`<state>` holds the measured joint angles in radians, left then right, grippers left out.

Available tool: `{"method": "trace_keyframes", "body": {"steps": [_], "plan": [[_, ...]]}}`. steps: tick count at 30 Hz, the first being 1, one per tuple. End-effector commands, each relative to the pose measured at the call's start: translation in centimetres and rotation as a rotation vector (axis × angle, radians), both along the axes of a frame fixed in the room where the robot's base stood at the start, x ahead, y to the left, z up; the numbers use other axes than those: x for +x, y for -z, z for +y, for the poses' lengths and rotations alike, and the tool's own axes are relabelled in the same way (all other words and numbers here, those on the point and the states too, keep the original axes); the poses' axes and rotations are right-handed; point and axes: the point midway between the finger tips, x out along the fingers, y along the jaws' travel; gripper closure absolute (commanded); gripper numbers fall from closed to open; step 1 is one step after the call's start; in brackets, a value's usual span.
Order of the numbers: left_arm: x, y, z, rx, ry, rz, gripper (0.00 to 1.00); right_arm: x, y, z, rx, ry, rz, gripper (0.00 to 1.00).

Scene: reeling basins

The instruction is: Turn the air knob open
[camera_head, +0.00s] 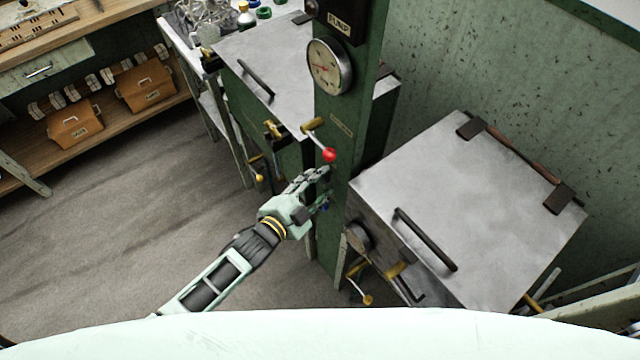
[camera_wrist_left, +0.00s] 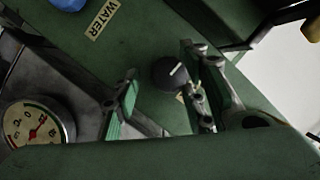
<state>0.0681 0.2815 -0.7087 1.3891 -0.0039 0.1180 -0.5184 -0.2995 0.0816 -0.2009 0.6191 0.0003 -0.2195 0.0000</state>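A round black knob (camera_wrist_left: 172,73) with a white pointer line sits on the green panel (camera_wrist_left: 75,45) in the left wrist view. A small label beside it is mostly hidden, so I cannot read whether it says air. My left gripper (camera_head: 322,182) is at the green column (camera_head: 345,125) in the head view, below a red-tipped lever. In the left wrist view its two fingers (camera_wrist_left: 160,80) are spread, with the knob showing between them; I cannot tell whether they touch it. The knob is not clearly visible in the head view. My right gripper is not in view.
A red-balled lever (camera_head: 328,154) juts out just above my left gripper. A blue knob (camera_wrist_left: 68,4) lies near a WATER label (camera_wrist_left: 103,19). A pressure gauge (camera_head: 330,66) is higher up. Metal-lidded basins (camera_head: 470,200) flank the column. Open floor (camera_head: 110,230) lies left.

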Motion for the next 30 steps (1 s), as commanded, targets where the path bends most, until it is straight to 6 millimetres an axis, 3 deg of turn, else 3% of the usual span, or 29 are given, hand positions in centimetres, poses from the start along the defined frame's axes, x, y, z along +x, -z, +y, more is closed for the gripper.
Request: {"method": "trace_keyframes", "body": {"steps": [5, 18, 30], "plan": [[-1.2, -0.1, 1.0, 0.002, -0.001, 0.002, 0.61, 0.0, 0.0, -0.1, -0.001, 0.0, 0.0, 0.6], [-8.0, -1.8, 6.1, 0.0, 0.002, 0.003, 0.61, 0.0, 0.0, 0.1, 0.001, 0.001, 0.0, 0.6], [-9.3, -2.3, 7.1, -0.001, 0.002, 0.0, 0.61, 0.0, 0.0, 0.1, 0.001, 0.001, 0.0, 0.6]]}}
